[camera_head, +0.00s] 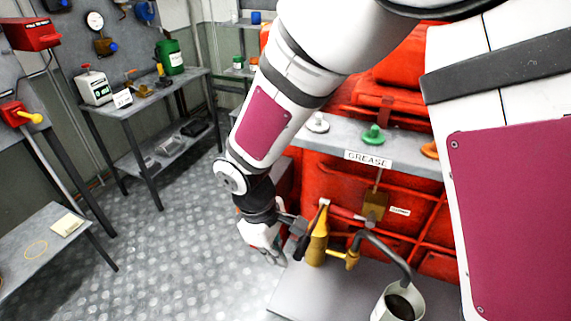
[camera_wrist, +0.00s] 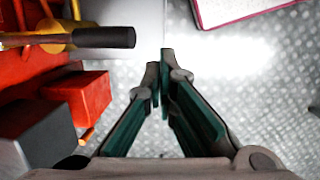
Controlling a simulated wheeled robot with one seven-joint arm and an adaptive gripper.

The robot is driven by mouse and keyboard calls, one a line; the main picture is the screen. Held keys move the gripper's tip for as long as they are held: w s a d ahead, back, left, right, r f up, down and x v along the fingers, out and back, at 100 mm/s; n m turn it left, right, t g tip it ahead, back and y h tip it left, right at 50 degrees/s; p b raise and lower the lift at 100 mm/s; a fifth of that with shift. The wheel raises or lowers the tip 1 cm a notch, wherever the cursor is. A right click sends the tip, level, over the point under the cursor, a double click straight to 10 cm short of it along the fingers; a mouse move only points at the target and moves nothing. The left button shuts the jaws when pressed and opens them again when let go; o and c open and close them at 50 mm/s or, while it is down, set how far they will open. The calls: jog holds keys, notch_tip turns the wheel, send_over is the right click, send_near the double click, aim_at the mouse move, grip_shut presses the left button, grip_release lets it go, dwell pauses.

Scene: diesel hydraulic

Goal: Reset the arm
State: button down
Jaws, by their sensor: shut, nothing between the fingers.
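My arm reaches down across the middle of the head view, and my gripper (camera_head: 275,256) hangs low beside the red machine, to the left of a yellow pump-like fitting (camera_head: 318,238). In the wrist view my gripper (camera_wrist: 164,78) is shut with its fingertips together and nothing between them. Below it I see bare patterned floor. A dark handle (camera_wrist: 105,38) with a yellow base is to the left of the fingers, apart from them. My arm hides part of the red machine in the head view.
The red machine (camera_head: 345,185) carries a grey shelf (camera_head: 410,150) labelled GREASE. A metal cup (camera_head: 402,303) with dark liquid stands on a lower grey surface (camera_head: 325,292). Workbenches (camera_head: 150,98) line the left. The patterned floor (camera_head: 170,225) between is clear.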

jog(key=shift+r, duration=0.1)
jog(key=d+r+m+t+y, duration=0.15)
jog(key=d+r+m, duration=0.55)
jog(key=d+r, duration=0.7)
jog(key=s+d+r+m+t, duration=0.3)
jog(key=s+d+r+m, duration=0.4)
jog(key=s+d+r, duration=0.2)
jog(key=shift+s+r, duration=0.3)
jog(key=shift+s, duration=0.75)
jog(key=shift+w+t+y, duration=0.1)
jog(key=shift+t+y, duration=0.15)
